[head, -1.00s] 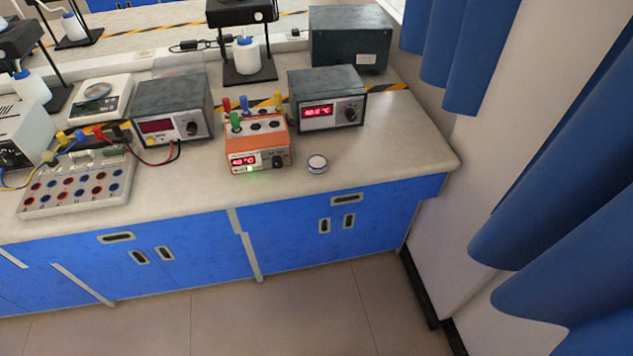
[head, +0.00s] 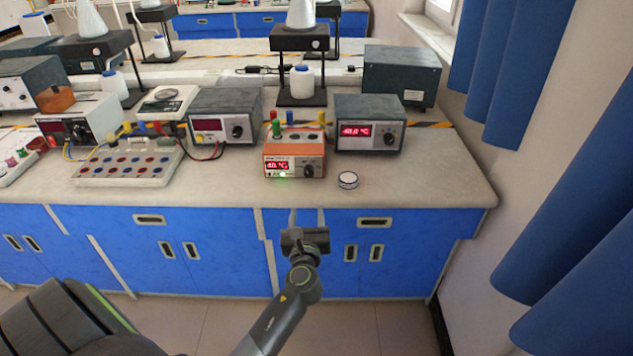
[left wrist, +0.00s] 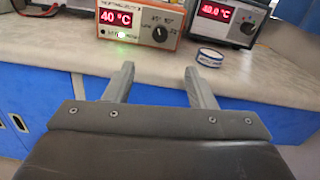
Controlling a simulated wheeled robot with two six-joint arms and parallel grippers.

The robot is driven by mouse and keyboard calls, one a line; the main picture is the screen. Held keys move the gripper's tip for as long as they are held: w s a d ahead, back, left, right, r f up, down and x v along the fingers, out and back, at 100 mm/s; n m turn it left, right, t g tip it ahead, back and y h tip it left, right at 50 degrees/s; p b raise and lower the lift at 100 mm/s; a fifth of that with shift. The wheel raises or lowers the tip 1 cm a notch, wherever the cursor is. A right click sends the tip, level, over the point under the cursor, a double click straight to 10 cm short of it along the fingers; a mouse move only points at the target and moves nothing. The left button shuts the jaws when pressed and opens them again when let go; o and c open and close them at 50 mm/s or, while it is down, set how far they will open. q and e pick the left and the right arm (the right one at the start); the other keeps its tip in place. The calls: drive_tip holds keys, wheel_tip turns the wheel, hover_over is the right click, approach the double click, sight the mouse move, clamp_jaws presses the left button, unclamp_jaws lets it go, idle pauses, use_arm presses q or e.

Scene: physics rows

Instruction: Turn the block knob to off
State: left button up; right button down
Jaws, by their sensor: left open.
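The orange block heater (head: 272,165) stands near the counter's front edge, its red display lit. Its dark knob (head: 309,170) is on the right of the front face. In the left wrist view the heater (left wrist: 104,34) reads 40 °C, a green light glows, and the knob (left wrist: 159,34) has a printed scale around it. My left gripper (head: 306,214) is in front of the counter, below and apart from the knob. In the left wrist view its two fingers (left wrist: 159,72) are spread and empty, with the knob beyond the gap. My right gripper is not in view.
A small round tin (head: 348,180) sits on the counter right of the heater. A grey instrument (head: 369,124) with a lit display stands behind it. Another dark instrument (head: 224,115) is to the left. The counter's front strip (head: 232,190) is clear. Blue curtains (head: 570,230) hang at right.

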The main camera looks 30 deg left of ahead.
sight(309, 174)
use_arm(q)
drive_tip(key=b+x, duration=0.1)
drive_tip(key=x, duration=1.4)
drive_tip(key=shift+d, duration=0.1)
drive_tip(key=c, duration=1)
